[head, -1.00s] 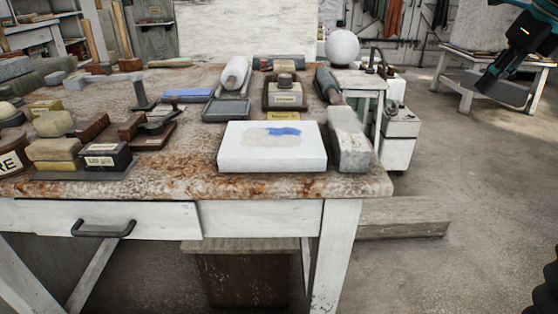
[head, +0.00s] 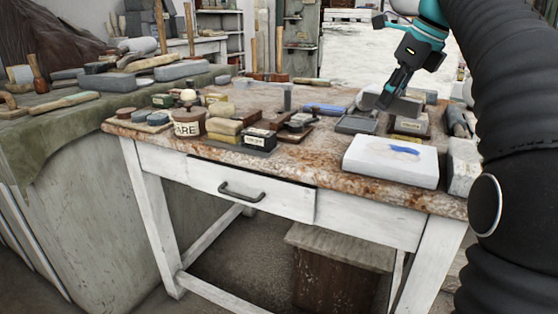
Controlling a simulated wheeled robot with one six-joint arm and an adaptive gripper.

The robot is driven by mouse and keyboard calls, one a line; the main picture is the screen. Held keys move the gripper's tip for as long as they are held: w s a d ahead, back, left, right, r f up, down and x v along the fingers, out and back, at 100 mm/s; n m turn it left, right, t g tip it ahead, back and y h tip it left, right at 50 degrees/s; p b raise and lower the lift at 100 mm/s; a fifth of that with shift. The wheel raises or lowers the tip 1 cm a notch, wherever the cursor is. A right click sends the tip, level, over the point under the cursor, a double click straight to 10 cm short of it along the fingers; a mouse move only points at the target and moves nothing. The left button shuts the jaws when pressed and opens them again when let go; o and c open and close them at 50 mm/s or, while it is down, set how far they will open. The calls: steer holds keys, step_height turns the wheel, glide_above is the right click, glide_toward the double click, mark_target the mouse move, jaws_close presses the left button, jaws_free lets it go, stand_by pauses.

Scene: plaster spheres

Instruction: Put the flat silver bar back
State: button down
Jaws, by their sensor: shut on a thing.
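My gripper (head: 396,88) hangs at the upper right of the head view, over the back right part of the worktable (head: 330,170). It is shut on a flat grey bar (head: 400,106), which I take as the flat silver bar. The bar lies roughly level across the fingertips and looks to be above the tabletop, though its exact height cannot be told. It partly covers the items behind it.
A white block with a blue patch (head: 390,162) lies at the front right. A dark tray (head: 356,124), a blue bar (head: 324,109) and several labelled blocks crowd the tabletop. A narrow brown strip along the front edge is bare. A cloth-covered bench (head: 60,140) stands left.

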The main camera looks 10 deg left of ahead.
steer(key=s+a+n+g+y, duration=0.1)
steer(key=s+a+n, duration=0.3)
steer(key=s+a, duration=0.25)
steer(key=b, duration=0.2)
glide_above(296, 155)
steer(key=d, duration=0.2)
steer(key=f, duration=0.6)
steer(key=shift+s+a+f, duration=0.25)
steer(key=shift+s+f, duration=0.05)
steer(key=shift+f, duration=0.05)
steer(key=shift+f+b, duration=0.65)
steer(key=shift+f, duration=1.35)
steer(key=shift+f, duration=0.1)
steer(key=c, duration=1)
jaws_free()
steer(key=p+v, duration=0.3)
steer(key=v, duration=0.9)
steer(key=shift+w+p, duration=0.15)
steer(key=shift+p, duration=0.15)
